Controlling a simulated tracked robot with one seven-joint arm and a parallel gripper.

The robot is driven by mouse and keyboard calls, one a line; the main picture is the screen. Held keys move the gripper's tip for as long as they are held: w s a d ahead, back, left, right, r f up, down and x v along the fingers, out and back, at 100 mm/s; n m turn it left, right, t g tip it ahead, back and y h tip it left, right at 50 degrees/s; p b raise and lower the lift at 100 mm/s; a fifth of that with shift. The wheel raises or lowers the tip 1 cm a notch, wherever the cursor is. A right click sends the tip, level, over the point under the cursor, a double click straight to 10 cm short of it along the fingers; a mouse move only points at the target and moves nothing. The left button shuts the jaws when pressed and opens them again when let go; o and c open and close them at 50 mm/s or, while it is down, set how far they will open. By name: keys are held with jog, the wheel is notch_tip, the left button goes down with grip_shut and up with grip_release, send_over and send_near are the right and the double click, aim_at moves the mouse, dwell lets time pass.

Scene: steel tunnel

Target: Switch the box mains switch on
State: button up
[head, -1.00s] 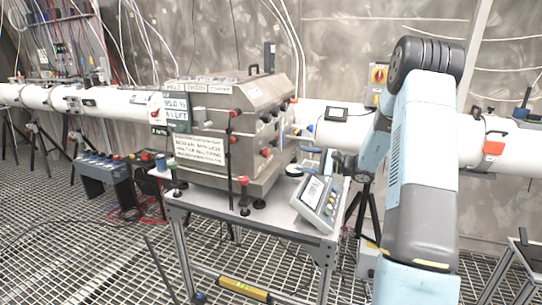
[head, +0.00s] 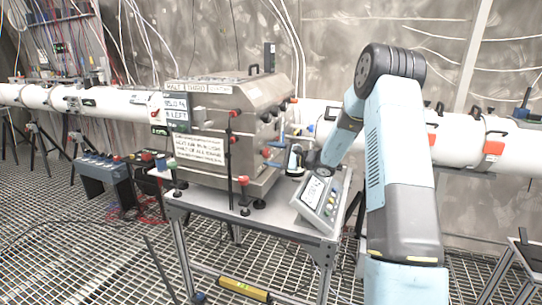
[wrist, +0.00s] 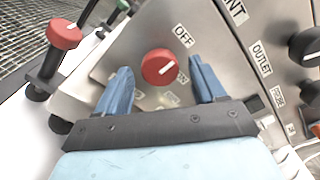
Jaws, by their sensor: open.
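The steel box (head: 262,98) stands on a table in the middle of the head view.
An OUTLET label (wrist: 261,57) and black knobs (wrist: 306,45) are right of the switch. A red-topped post (wrist: 64,34) stands to the left. A tilted grey panel (head: 319,200) lies on the table below my arm.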

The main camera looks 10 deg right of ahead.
jog(key=shift+w+a, duration=0.15)
jog(key=shift+a, duration=0.1)
jog(key=shift+c, duration=0.3)
jog(key=c, duration=1)
